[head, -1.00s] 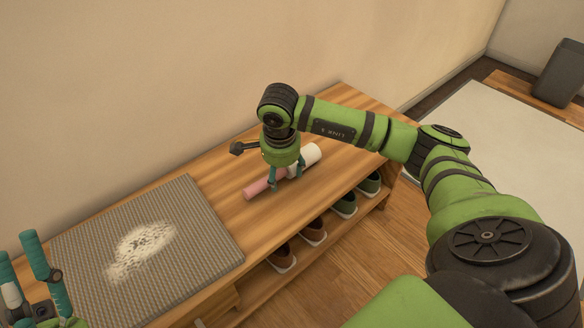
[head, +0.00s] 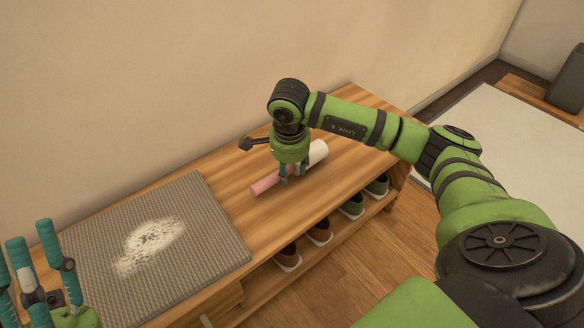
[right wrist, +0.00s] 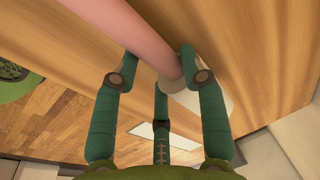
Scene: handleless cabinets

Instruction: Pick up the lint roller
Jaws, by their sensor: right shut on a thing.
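The lint roller has a pink handle (head: 265,185) and a white roll (head: 318,152), and lies on the wooden bench in the head view. My right gripper (head: 288,180) points down over its middle and is shut on it. In the right wrist view the pink handle (right wrist: 135,38) runs between the fingers of the right gripper (right wrist: 163,62), and the white roll (right wrist: 208,98) is partly hidden behind a finger. I cannot tell whether the roller is clear of the bench top. My left gripper (head: 34,250) is at the lower left, open and empty, beside the mat.
A grey woven mat (head: 205,210) with a patch of white specks (head: 150,245) covers the left of the wooden bench (head: 255,220). Several shoes (head: 318,231) stand on the shelf below. The wall is close behind. The bench top in front of the roller is clear.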

